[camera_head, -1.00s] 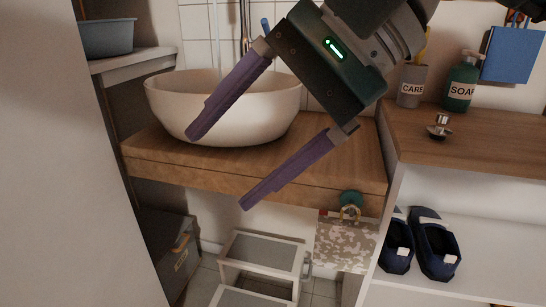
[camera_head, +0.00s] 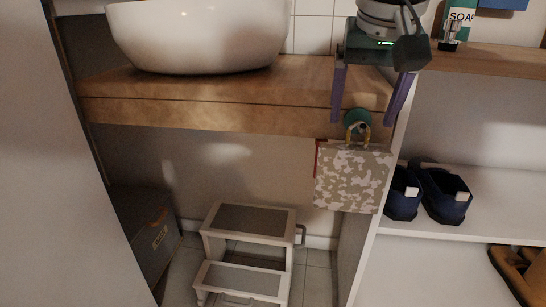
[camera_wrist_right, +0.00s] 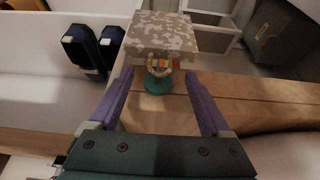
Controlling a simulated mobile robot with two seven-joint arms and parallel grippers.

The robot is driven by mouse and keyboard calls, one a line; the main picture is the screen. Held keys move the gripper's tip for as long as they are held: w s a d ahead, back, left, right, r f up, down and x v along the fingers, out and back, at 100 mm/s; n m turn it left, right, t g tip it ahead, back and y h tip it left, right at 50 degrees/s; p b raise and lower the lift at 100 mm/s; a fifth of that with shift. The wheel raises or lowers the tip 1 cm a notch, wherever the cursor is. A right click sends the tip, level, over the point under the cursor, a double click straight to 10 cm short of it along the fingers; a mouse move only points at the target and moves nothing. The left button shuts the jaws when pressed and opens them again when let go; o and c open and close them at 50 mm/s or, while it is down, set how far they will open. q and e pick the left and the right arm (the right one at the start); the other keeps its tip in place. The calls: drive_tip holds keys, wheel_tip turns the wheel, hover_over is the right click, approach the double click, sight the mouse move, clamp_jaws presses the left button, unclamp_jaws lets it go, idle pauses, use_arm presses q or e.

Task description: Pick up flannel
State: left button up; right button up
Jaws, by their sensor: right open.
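The flannel (camera_head: 352,178) is a beige and white camouflage-patterned cloth. It hangs by a yellowish loop from a round green hook (camera_head: 356,117) on the front edge of the wooden counter. My right gripper (camera_head: 364,121) points down over the counter edge. It is open and empty, and its purple fingers stand apart on either side of the hook in the head view. In the right wrist view the flannel (camera_wrist_right: 162,32) lies ahead of the fingertips, with the loop and the green hook (camera_wrist_right: 158,84) between the fingers. My left gripper is in neither view.
A white basin (camera_head: 200,35) stands on the wooden counter (camera_head: 230,115). A step stool (camera_head: 250,222) and a grey box (camera_head: 150,245) are below. To the right, a white shelf holds dark blue shoes (camera_head: 445,195); a soap bottle (camera_head: 462,22) stands above. Space in front of the flannel looks clear.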

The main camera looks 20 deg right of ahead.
sight(352, 168)
drive_tip(key=x, duration=0.3)
drive_tip(key=shift+s+b, duration=0.15)
drive_tip(key=shift+b, duration=0.2)
clamp_jaws()
idle(0.5)
